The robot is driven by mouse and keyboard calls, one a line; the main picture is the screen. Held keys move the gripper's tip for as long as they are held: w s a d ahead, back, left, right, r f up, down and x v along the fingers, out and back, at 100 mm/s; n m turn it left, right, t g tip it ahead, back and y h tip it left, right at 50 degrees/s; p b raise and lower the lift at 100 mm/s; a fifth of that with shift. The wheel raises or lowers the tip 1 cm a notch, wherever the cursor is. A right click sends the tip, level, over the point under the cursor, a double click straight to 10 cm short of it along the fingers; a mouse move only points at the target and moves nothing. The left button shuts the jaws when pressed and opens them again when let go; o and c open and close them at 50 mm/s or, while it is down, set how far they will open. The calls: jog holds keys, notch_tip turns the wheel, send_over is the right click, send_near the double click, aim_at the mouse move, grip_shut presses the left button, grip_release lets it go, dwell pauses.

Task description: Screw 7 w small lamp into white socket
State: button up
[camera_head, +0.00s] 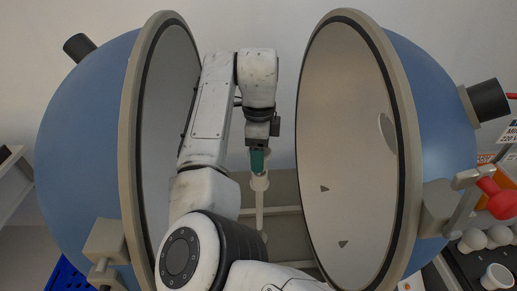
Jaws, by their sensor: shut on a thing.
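My gripper (258,161) points down between the two halves of a large open sphere. Its teal fingers are shut on the small lamp, which is mostly hidden by them. Directly below the fingertips is a pale, wider piece, the white socket (260,183), on top of a thin upright white post (260,215). The lamp and socket are in line, one over the other. At this size I cannot tell how far the lamp sits in the socket.
The blue sphere halves stand close on the left (85,150) and right (440,110), with pale rims beside my arm. A red-knobbed clamp (497,195) sticks out at right. Several white bulbs (498,236) stand in a dark tray (468,267) at lower right.

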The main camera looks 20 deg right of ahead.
jog(key=m, duration=0.5)
jog(key=shift+w+r+m, duration=0.1)
jog(key=shift+w+m, duration=0.15)
jog(key=shift+m, duration=0.05)
jog(key=shift+a, duration=0.1)
jog(key=o, duration=0.9)
jog(key=shift+o, duration=0.2)
jog(key=shift+p, duration=0.4)
